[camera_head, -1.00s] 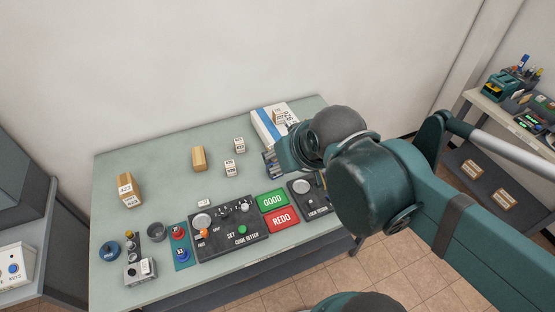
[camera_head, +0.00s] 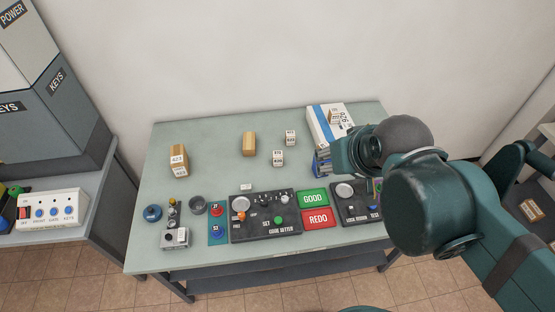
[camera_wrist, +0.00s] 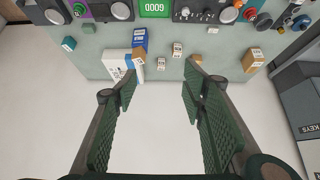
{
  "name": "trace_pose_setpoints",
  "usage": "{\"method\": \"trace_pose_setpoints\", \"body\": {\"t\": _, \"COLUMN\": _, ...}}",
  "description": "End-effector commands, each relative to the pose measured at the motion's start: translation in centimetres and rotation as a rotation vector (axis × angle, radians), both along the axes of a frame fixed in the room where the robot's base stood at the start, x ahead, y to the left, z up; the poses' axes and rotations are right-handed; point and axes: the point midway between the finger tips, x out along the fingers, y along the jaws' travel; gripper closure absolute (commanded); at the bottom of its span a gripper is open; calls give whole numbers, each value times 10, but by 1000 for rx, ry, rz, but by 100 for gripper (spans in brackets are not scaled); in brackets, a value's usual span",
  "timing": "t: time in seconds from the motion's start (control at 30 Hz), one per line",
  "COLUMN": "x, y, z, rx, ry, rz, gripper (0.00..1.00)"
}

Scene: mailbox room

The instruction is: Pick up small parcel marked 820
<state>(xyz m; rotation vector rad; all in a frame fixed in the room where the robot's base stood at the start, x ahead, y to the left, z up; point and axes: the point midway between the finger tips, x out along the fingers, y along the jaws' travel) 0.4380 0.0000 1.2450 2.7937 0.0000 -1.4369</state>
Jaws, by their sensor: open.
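I cannot clearly read 820 on any parcel. Two small white-labelled parcels stand on the table (camera_head: 215,135), one farther back (camera_head: 291,137) and one nearer (camera_head: 278,158). A tan parcel (camera_head: 178,160) at left seems to read 423, and a plain-looking tan parcel (camera_head: 249,144) stands mid-table. My gripper (camera_wrist: 160,78) is open and empty in the wrist view, its fingers pointing towards the table's wall-side edge. The arm hides its fingers in the head view.
A code-setter panel (camera_head: 265,215), green GOOD pad (camera_head: 313,198), red REDO pad (camera_head: 319,218) and a second panel (camera_head: 355,202) line the front. A blue item (camera_head: 321,160) stands by my arm. The table's back left is clear. A wall is behind.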

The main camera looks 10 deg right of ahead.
Motion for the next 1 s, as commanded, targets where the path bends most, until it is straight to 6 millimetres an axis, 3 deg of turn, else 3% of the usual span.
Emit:
{"method": "trace_pose_setpoints", "body": {"t": 0.63, "x": 3, "y": 0, "z": 0, "rx": 7, "ry": 4, "rz": -8, "gripper": 55}}
{"method": "trace_pose_setpoints", "body": {"t": 1.0, "x": 31, "y": 5, "z": -1, "rx": 83, "ry": 52, "rz": -113, "gripper": 55}}
